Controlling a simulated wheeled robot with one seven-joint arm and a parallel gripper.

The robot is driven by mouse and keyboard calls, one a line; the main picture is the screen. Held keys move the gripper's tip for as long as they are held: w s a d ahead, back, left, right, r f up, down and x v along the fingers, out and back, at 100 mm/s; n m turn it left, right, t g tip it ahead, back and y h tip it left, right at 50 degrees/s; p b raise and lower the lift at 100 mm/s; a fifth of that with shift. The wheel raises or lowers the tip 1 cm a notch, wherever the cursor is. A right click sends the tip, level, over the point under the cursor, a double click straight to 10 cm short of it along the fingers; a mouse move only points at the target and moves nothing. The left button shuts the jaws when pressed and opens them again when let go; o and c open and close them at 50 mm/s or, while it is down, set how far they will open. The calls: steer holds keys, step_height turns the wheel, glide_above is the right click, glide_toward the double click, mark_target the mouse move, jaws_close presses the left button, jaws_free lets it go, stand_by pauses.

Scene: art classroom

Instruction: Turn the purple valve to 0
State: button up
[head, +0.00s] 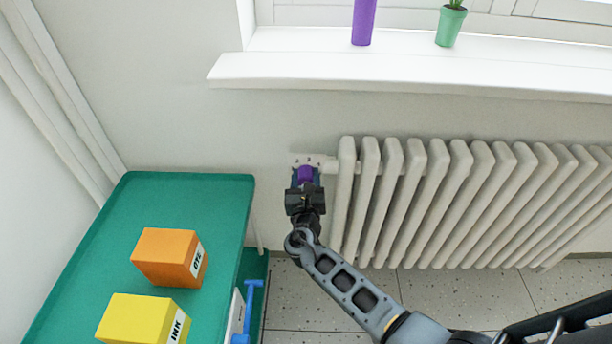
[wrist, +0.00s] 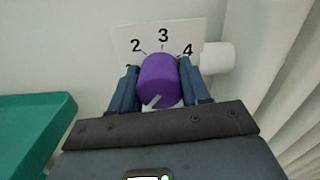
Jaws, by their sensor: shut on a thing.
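The purple valve (head: 305,174) sits on the wall at the left end of the radiator. In the wrist view the purple knob (wrist: 160,78) is between the two blue fingers of my gripper (wrist: 158,92), which is shut on it. A pale pointer mark shows on the near, lower face of the knob, slanting down to the left. A white scale plate (wrist: 122,40) behind it shows 2, 3 and 4; its lower part, with any 0, is hidden by the knob and fingers. In the head view my gripper (head: 305,184) covers the valve's lower part.
The white radiator (head: 440,200) stands close on the right. A green cart (head: 190,190) on the left carries an orange DYE box (head: 165,257) and a yellow INK box (head: 140,320). A windowsill (head: 400,75) above holds a purple object (head: 363,22) and a potted plant (head: 450,25).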

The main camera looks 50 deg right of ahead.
steer(key=shift+f, duration=0.1)
steer(key=o, duration=1.1)
steer(key=shift+c, duration=0.2)
steer(key=v, duration=0.8)
steer(key=shift+p, duration=0.35)
